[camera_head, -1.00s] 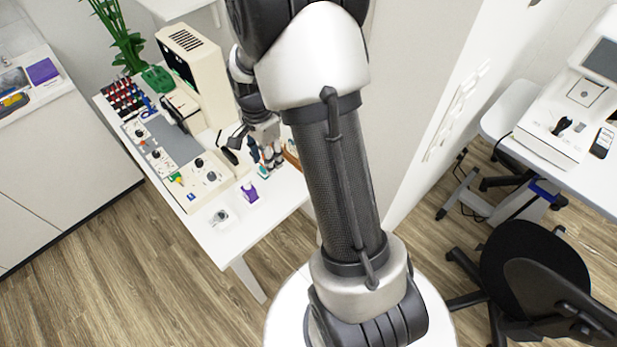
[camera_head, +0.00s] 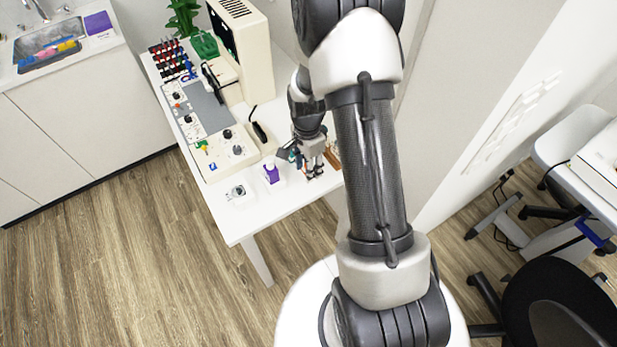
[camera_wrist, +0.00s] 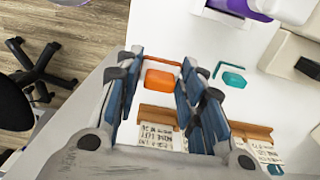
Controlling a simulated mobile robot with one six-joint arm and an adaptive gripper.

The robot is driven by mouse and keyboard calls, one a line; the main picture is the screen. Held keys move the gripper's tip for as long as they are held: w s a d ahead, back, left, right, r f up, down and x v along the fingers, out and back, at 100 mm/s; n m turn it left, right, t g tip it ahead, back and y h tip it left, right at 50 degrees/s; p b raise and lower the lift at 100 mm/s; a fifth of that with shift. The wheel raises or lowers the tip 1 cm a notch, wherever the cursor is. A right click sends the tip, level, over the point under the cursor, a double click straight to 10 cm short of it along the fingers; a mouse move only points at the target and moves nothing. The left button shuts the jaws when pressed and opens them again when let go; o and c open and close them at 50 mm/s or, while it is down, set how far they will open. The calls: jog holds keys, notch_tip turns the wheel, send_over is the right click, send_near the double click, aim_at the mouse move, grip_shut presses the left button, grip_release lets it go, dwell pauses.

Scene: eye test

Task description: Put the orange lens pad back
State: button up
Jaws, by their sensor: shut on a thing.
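The orange lens pad (camera_wrist: 158,81) shows in the wrist view as a flat, rounded orange square between the two blue-and-dark fingers of my gripper (camera_wrist: 161,68). My gripper is shut on it. An orange corner mark (camera_wrist: 170,62) lies on the white table just beyond the pad. I cannot tell whether the pad touches the table. In the head view my gripper (camera_head: 312,174) is low over the table's right end, and the pad is hidden there.
A teal pad (camera_wrist: 234,80) lies by a teal corner mark (camera_wrist: 226,67) on the right. A wooden strip with labelled cards (camera_wrist: 155,130) is close to the fingers. A purple-topped bottle (camera_head: 271,174) and a small white box (camera_head: 239,194) stand left of my gripper on the white table (camera_head: 262,215).

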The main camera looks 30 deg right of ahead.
jog(key=shift+f+b, duration=0.6)
jog(key=shift+f, duration=1.7)
jog(key=shift+f, duration=0.15)
jog(key=o, duration=1.1)
